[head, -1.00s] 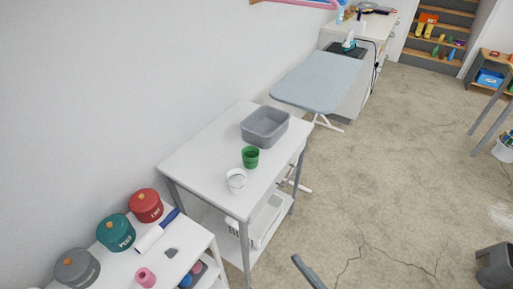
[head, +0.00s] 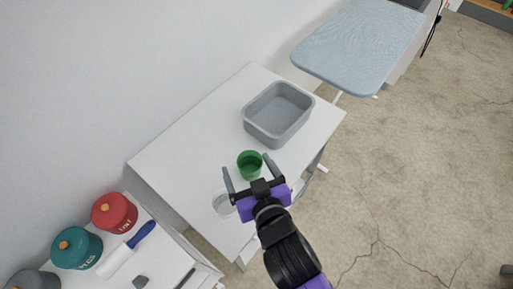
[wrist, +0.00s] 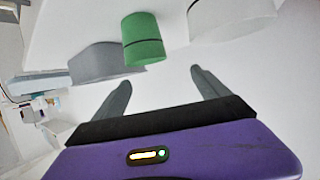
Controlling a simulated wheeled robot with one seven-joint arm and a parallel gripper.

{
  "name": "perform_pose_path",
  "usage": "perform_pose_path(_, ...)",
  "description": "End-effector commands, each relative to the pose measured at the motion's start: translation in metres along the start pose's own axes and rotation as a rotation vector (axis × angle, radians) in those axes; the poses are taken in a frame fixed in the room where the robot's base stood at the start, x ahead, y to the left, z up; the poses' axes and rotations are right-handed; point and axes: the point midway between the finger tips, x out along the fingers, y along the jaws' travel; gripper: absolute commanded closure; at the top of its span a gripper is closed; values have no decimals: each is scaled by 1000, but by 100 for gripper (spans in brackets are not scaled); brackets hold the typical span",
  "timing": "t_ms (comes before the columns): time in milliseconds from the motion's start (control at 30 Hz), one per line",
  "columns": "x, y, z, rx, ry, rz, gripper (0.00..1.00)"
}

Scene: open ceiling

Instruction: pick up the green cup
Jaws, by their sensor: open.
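The green cup (head: 250,164) stands upright on the white table (head: 180,150), just in front of the grey tub. It also shows in the wrist view (wrist: 143,40), ahead of the fingers and a little left of the middle between them. My gripper (head: 247,166) is open and empty. In the head view its two grey fingers reach toward the cup, one on each side of its near part. In the wrist view the cup is beyond the fingertips and apart from them.
A grey tub (head: 277,113) stands behind the cup. A white cup (head: 224,203) stands close by at the near left, partly behind my gripper. An ironing board (head: 358,45) stands at the back right.

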Motion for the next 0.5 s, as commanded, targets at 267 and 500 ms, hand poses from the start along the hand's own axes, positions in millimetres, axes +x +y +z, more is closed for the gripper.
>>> perform_pose_path(267, 0, 9, 21, 29, -76, 39, 15)
perform_pose_path(500, 15, 10, 24, 42, -84, 42, 15)
